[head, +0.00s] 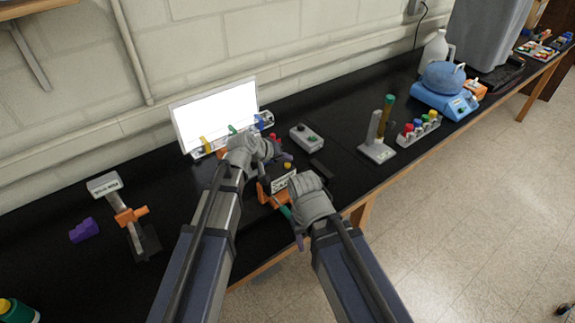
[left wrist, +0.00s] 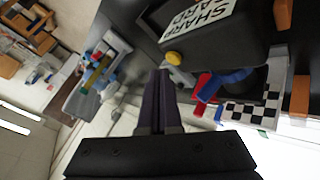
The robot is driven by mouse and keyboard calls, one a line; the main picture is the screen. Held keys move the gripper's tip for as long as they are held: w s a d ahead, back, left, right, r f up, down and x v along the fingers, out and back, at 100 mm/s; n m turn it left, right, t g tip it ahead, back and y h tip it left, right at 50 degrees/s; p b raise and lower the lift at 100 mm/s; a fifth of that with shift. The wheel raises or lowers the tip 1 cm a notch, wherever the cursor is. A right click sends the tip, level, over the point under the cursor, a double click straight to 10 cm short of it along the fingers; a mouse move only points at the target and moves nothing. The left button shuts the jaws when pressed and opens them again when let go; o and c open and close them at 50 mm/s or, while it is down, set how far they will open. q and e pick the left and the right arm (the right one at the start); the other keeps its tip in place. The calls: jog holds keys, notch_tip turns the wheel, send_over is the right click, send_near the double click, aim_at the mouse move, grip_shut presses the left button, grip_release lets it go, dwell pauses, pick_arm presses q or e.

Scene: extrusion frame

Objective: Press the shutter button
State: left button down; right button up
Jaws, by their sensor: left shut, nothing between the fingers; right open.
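A dark camera-like box with a white label (head: 279,184) stands on an orange base near the front of the bench. The same box (left wrist: 215,45) shows large in the left wrist view, its label lettering partly readable. A yellow button (head: 287,165) sits on its top; it also shows in the left wrist view (left wrist: 173,57). My left gripper (head: 270,163) is shut and empty. In the left wrist view its tips (left wrist: 162,74) are close beside the yellow button; contact cannot be told. My right gripper (head: 291,221) is open near the box's front, its fingers partly hidden by its wrist.
A bright white panel (head: 216,112) stands behind the box, with coloured parts at its foot. A grey button box (head: 306,138) lies to the right. A stand with an orange clamp (head: 131,217) and a purple block (head: 84,230) are left.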

aim_at(286, 169)
dwell(0.8)
pick_arm(q)
jog(key=shift+f+b, duration=0.45)
jog(key=shift+f+b, duration=0.4)
jog(key=shift+b, duration=0.05)
dwell(0.5)
jog(key=shift+r, duration=0.1)
jog(key=shift+r+p, duration=0.75)
jog(key=shift+p, duration=0.15)
jog(key=shift+r, duration=0.1)
notch_tip(286, 169, up, 5)
jog(key=p, duration=0.5)
